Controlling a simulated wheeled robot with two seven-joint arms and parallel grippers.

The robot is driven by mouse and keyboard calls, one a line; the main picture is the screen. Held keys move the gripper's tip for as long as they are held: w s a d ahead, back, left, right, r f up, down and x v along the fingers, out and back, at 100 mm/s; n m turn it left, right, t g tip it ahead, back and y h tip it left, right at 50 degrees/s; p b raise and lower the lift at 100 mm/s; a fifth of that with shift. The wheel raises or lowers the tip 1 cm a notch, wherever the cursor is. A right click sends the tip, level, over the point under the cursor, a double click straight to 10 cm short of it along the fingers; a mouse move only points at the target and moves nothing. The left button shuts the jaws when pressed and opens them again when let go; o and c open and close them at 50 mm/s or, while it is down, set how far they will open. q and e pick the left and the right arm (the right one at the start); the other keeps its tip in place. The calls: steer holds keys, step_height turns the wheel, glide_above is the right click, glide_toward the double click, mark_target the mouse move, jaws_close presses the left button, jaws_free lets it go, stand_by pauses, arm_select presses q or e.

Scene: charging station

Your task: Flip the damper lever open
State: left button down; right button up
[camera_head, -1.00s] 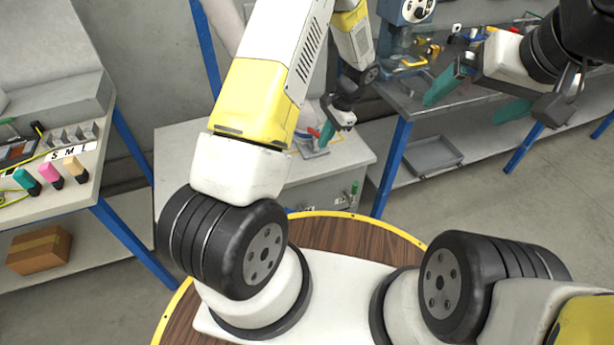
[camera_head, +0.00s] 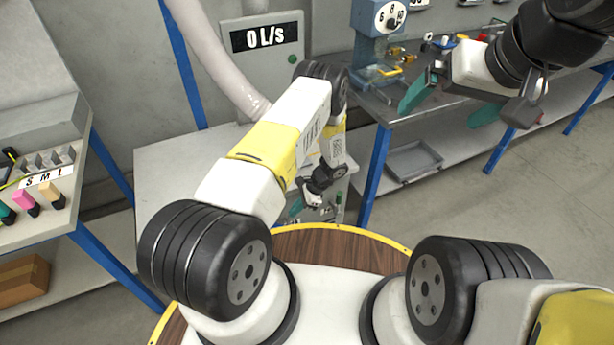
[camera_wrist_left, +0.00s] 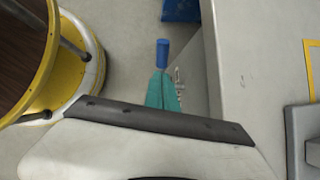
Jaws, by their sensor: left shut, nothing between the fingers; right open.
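My left gripper (camera_head: 296,208) hangs low in front of the grey cabinet in the head view, its teal fingers shut and empty. In the left wrist view its closed fingers (camera_wrist_left: 162,90) point at a blue cylindrical handle (camera_wrist_left: 162,52) beside the cabinet front. The handle appears just beyond the fingertips; I cannot tell whether they touch. It looks like the damper lever's grip, but its mount is hidden. A pale duct (camera_head: 215,55) runs down to the cabinet. The wall display (camera_head: 264,36) reads 0 L/s. My right gripper (camera_head: 442,113) is open and empty at upper right.
The cabinet (camera_head: 165,160) has a bare left top and a green fitting (camera_head: 338,199) on its front. A workbench (camera_head: 385,107) with blue legs stands right. A sloped station (camera_head: 50,209) with S, M, L slots stands left. Open floor lies at right.

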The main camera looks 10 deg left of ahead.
mark_target(277, 225)
arm_select(q)
steer(key=x, duration=0.4)
steer(key=a+x, duration=0.1)
steer(key=x, duration=0.1)
steer(key=shift+s+r, duration=0.15)
steer(key=shift+r, duration=0.1)
steer(key=shift+s+a+f+t+h, duration=0.25)
steer(key=shift+s+a+t+h, duration=0.25)
steer(key=shift+a+h, duration=0.25)
steer(key=shift+s+a+f, duration=0.5)
steer(key=shift+a+f, duration=0.15)
steer(key=shift+a, duration=0.05)
steer(key=shift+s+a+f, duration=0.45)
steer(key=shift+a+f, duration=0.2)
